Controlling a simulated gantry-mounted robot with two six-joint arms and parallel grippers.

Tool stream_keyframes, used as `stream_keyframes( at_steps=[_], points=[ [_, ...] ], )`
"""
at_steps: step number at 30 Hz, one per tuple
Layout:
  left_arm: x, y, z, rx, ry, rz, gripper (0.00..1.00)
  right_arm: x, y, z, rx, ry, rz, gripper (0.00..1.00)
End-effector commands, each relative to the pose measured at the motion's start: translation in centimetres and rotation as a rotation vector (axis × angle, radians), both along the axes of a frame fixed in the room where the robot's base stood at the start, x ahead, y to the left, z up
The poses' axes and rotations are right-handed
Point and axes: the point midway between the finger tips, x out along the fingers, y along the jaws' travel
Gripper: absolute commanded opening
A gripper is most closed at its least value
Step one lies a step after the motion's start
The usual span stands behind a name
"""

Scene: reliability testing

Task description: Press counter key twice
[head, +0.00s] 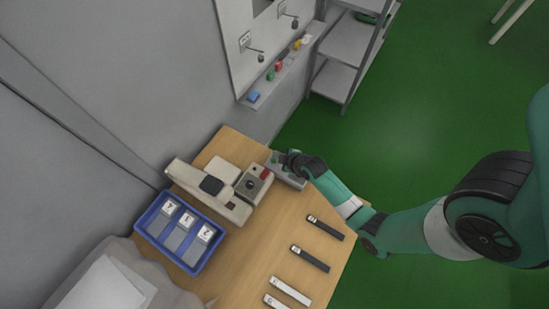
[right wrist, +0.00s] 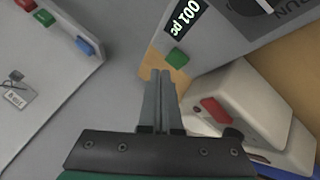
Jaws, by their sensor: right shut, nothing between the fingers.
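The counter is a grey box (head: 287,176) at the far edge of the wooden table, partly hidden by my right gripper in the head view. In the head view the right gripper (head: 291,160) is over the counter. My left gripper is not in view.
A beige device (head: 225,190) with a red button (right wrist: 215,109) stands beside the counter. A blue tray (head: 146,222) holds labelled pieces. Several dark and white bars (head: 310,258) lie on the table (head: 250,265). A board with a ledge (head: 280,80) and grey shelves (head: 337,78) stand behind.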

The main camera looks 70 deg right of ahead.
Motion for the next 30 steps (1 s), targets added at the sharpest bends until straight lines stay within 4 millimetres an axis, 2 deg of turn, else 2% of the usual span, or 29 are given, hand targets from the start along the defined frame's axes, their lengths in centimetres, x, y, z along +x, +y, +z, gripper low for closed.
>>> stream_keyframes(
  at_steps=[15, 30],
  points=[
    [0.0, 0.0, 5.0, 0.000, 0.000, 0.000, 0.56, 0.0, 0.0, 5.0, 0.000, 0.000, 0.000, 0.00],
    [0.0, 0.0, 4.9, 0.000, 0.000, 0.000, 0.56, 0.0, 0.0, 5.0, 0.000, 0.000, 0.000, 0.00]
  ],
)
